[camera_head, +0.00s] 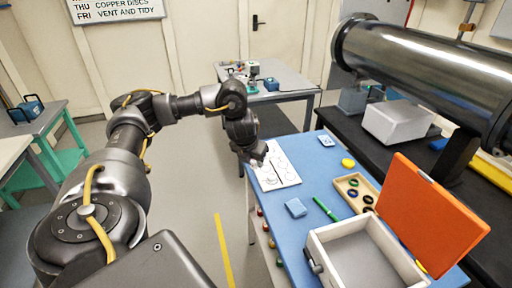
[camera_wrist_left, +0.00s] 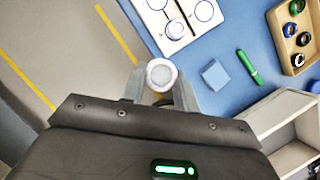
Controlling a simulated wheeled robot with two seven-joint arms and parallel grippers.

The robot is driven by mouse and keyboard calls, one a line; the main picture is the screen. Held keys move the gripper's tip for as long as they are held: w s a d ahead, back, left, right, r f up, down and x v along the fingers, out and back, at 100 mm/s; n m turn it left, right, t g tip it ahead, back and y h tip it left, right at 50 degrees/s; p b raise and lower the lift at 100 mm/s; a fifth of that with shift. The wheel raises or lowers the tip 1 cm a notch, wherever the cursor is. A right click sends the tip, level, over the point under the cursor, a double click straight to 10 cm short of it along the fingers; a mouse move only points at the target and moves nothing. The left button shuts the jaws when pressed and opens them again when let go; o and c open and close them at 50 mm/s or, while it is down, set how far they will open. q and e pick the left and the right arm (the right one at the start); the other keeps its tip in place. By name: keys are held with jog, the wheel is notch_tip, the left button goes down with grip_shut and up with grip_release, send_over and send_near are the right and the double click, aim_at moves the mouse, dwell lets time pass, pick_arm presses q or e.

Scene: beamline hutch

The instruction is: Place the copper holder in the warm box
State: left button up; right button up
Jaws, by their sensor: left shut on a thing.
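My left gripper (camera_head: 257,157) is above the far left part of the blue bench, near the white board. In the left wrist view its two fingers (camera_wrist_left: 160,90) are shut on a small round holder (camera_wrist_left: 161,74) with a pale pinkish rim and grey-white centre. I cannot confirm from its colour that it is copper. The warm box (camera_head: 318,238) appears to be the white open-topped box at the near end of the bench, with an orange lid (camera_head: 430,215) raised. Its corner also shows in the left wrist view (camera_wrist_left: 262,118). My right gripper is out of view.
The white board (camera_head: 283,172) has printed circles; a similar round piece (camera_wrist_left: 175,29) sits on it. A blue block (camera_head: 296,208), green pen (camera_head: 326,209) and wooden tray (camera_head: 352,187) of rings lie between board and box. A large metal cylinder (camera_head: 430,75) overhangs the right.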

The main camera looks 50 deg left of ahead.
pick_arm(q)
jog(key=s+d+m+g+h, duration=0.2)
jog(key=s+d+m+g, duration=0.1)
jog(key=d+m, duration=1)
jog(key=s+d+r+m+g+h+b, duration=0.1)
jog(key=s+d+m+g+h, duration=0.2)
jog(key=d+m, duration=0.9)
jog(key=m+g, duration=0.1)
jog(key=m, duration=0.3)
jog(key=shift+d, duration=0.4)
